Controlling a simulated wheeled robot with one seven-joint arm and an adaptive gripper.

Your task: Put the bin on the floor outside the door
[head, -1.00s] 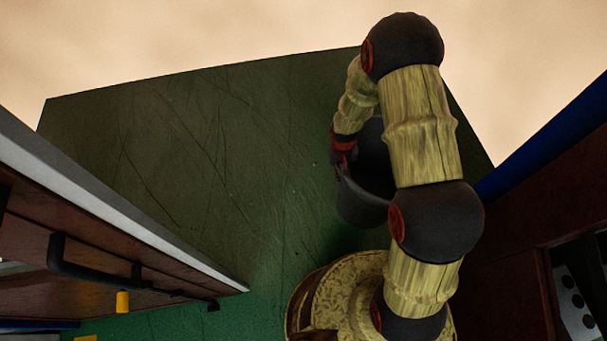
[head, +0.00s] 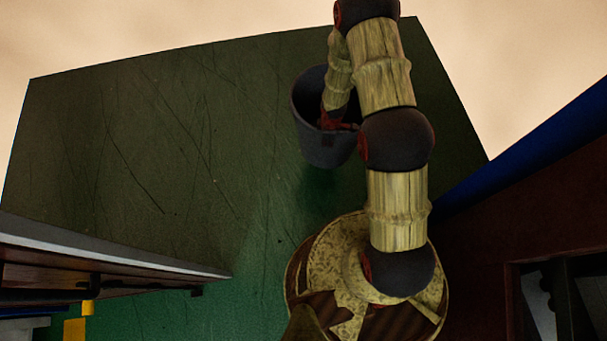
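The bin (head: 322,152) is a dark grey round bucket, upright with its mouth up, over the green floor beyond my base in the head view. My gripper (head: 340,126), with red parts, is at the bin's near rim and looks shut on it. My arm and the rim hide part of the fingers. I cannot tell whether the bin's bottom touches the floor. The door (head: 110,277) appears as a brown panel with a pale top edge and a dark handle at the lower left.
The green floor (head: 150,150) is wide and clear to the left of the bin and ends at an edge against a beige backdrop. A brown wall with a blue top (head: 530,150) stands close on the right. Yellow pieces (head: 75,330) show at the lower left.

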